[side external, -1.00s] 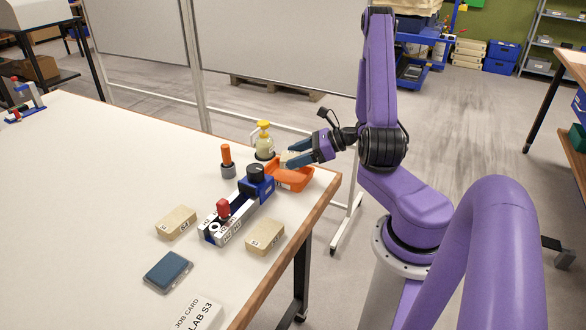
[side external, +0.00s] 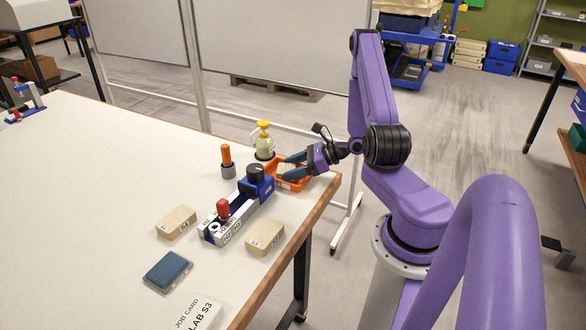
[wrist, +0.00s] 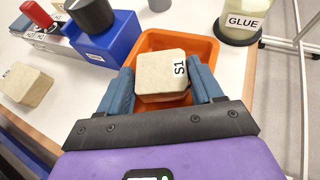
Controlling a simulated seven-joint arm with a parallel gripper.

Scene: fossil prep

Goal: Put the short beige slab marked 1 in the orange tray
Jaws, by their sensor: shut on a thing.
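The short beige slab marked S1 (wrist: 160,76) is between the two blue fingers of my gripper (wrist: 165,92) in the wrist view, its label facing up. My gripper (side external: 291,167) is shut on it, over the orange tray (side external: 301,185). In the wrist view the tray's rim (wrist: 180,38) shows around the far side of the slab. In the side view the fingers and tray hide most of the slab. I cannot tell whether the slab touches the tray floor.
A glue bottle (side external: 264,142) stands behind the tray. A blue and white fixture with a black knob (side external: 255,172) is close to its left.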

